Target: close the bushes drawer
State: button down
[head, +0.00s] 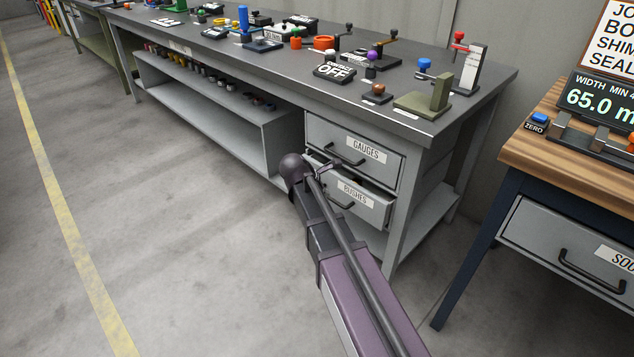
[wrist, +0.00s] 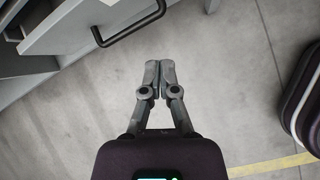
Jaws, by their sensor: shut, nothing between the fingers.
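The bushes drawer (head: 354,194) is the lower grey drawer under the right end of the long workbench, with a white label and a dark bar handle. Its front juts out past the drawer above, so it stands partly open. My gripper (head: 321,169) is in front of it in the head view, small and partly hidden by my arm. In the wrist view my gripper (wrist: 158,68) has its fingers together and empty, apart from a dark handle (wrist: 130,27) on a grey drawer front (wrist: 75,20), which appears to be the bushes drawer.
The gauges drawer (head: 356,150) above looks shut. An open shelf (head: 215,110) with small parts lies to the left. A wooden-topped table (head: 558,140) with its own drawer stands at the right. The floor in front is clear, with a yellow line (head: 68,215).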

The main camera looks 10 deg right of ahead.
jog(key=s+d+f+m+g+y, duration=0.2)
jog(key=s+m+y, duration=0.1)
jog(key=s+m, duration=0.7)
jog(key=s+d+f+m+g+y, duration=0.1)
jog(key=s+d+m+g+y, duration=0.1)
jog(key=s+m, duration=0.8)
jog(key=shift+s+f+m+y, duration=0.3)
jog(key=shift+s+f+y, duration=0.05)
jog(key=shift+s+y, duration=0.25)
jog(key=shift+a, duration=0.2)
